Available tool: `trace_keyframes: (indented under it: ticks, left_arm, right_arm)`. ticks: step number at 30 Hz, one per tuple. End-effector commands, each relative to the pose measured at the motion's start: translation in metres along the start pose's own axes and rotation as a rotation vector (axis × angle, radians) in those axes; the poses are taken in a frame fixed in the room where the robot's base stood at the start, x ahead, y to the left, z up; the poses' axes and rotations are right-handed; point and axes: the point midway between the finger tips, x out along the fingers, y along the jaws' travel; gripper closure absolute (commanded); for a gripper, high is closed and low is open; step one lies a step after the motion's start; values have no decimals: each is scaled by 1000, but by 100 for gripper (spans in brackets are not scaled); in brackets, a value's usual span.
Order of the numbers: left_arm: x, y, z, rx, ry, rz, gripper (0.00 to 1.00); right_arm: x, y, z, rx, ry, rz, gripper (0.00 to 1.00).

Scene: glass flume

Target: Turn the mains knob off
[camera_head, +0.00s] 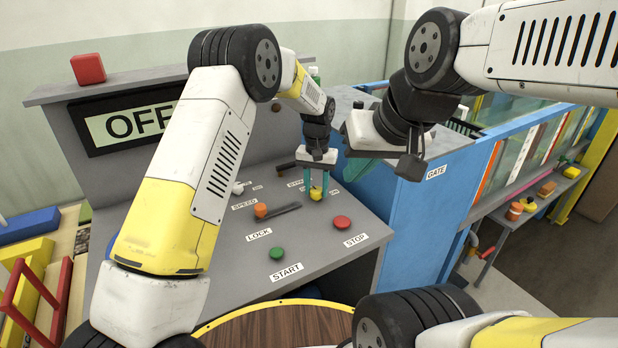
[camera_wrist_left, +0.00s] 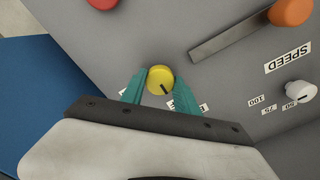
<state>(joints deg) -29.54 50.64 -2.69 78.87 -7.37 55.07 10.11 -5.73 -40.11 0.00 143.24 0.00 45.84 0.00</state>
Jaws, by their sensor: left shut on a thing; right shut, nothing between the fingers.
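The yellow knob (camera_head: 316,193), which I take to be the mains knob, sits on the sloping grey control panel (camera_head: 225,250). It also shows in the left wrist view (camera_wrist_left: 160,80), with a dark pointer line on its face. My left gripper (camera_head: 316,190) has its teal fingers shut on it, one on each side; the fingers also show in the left wrist view (camera_wrist_left: 160,90). The labels around the knob are partly hidden by the fingers. A display (camera_head: 115,125) reads "OFF", its right part behind my left arm. My right gripper (camera_head: 362,168) is shut and empty above the blue cabinet.
On the panel are an orange lever knob (camera_head: 261,210) in a slot, a white speed knob (camera_head: 238,188), a green start button (camera_head: 277,253) and a red stop button (camera_head: 342,222). A red block (camera_head: 88,69) stands on the ledge. The blue cabinet (camera_head: 400,230) is at right.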

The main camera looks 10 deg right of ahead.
Motion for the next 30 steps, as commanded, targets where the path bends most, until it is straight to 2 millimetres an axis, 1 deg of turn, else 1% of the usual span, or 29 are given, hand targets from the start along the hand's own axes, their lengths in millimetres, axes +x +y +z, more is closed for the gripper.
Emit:
trace_keyframes:
  ticks: [11, 12, 15, 25, 28, 30]
  left_arm:
    - [-1, 0, -1, -7, 4, 1, 100]
    - [-1, 0, -1, -7, 4, 1, 59]
    - [-1, 0, -1, -6, 3, 1, 41]
    - [-2, 0, -1, -5, 2, 1, 41]
    - [-12, 0, -1, -5, 5, 1, 41]
    - [-23, 0, -2, -5, 6, 1, 41]
  right_arm:
    - [0, 0, 0, 0, 0, 0, 100]
    - [0, 0, 0, 0, 0, 0, 100]
    - [0, 0, 0, 0, 0, 0, 100]
    - [0, 0, 0, 0, 0, 0, 100]
    - [0, 0, 0, 0, 0, 0, 100]
    - [0, 0, 0, 0, 0, 0, 100]
